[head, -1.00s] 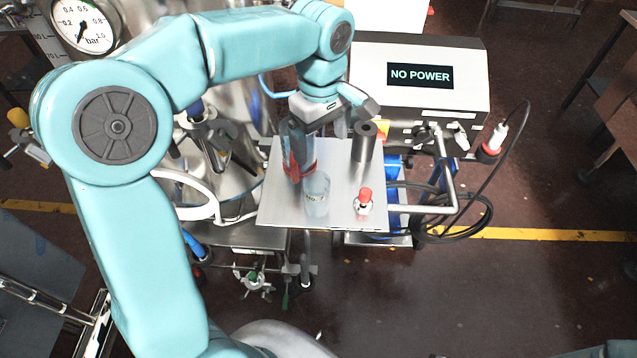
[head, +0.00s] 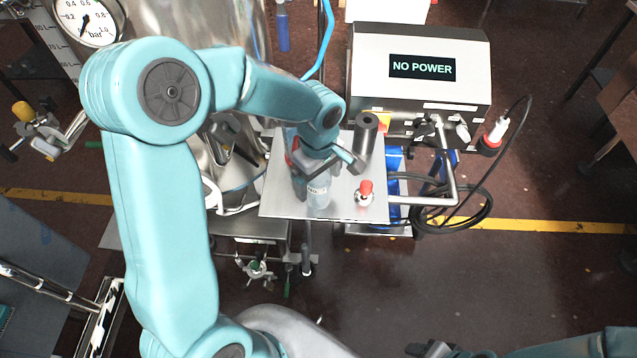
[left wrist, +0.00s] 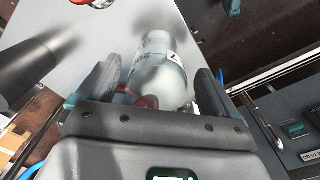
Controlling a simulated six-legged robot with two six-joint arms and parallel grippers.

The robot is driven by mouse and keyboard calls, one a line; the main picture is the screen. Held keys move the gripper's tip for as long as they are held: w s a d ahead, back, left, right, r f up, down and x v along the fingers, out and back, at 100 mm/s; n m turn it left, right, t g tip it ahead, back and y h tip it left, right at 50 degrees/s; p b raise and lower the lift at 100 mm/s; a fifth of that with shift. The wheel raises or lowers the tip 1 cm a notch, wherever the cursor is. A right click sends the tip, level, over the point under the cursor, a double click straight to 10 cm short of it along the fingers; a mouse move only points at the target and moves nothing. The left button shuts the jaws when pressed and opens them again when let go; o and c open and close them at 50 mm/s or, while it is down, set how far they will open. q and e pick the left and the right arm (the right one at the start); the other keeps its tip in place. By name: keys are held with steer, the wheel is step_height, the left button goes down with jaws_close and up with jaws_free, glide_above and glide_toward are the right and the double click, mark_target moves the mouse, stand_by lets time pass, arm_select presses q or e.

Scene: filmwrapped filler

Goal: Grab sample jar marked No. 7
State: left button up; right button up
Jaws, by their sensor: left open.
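A clear jar (head: 319,194) stands upright on a small metal tray, its label partly hidden in the head view. In the left wrist view the jar (left wrist: 160,68) carries a label on which a "7" shows. My left gripper (head: 316,180) is open and low over the tray. In the left wrist view its dark fingers (left wrist: 155,85) stand on either side of the jar, with a gap showing at each side. A dark jaw-like part, seemingly my right gripper (head: 430,349), shows at the bottom edge; its state cannot be told.
The metal tray (head: 285,208) also bears a small red-capped bottle (head: 365,192) right of the jar and a dark cylinder (head: 364,140) behind it. A red-marked item (head: 291,150) is mostly hidden behind the gripper. A "NO POWER" box (head: 420,95) stands behind right; a metal vessel stands left.

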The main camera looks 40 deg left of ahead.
arm_select(q)
steer(key=shift+w+a+f, duration=0.15)
steer(key=shift+w+f, duration=0.05)
steer(key=shift+f, duration=0.8)
steer(key=shift+s+r, duration=0.1)
steer(key=shift+s, duration=0.05)
steer(key=shift+c, duration=1.2)
steer(key=c, duration=0.9)
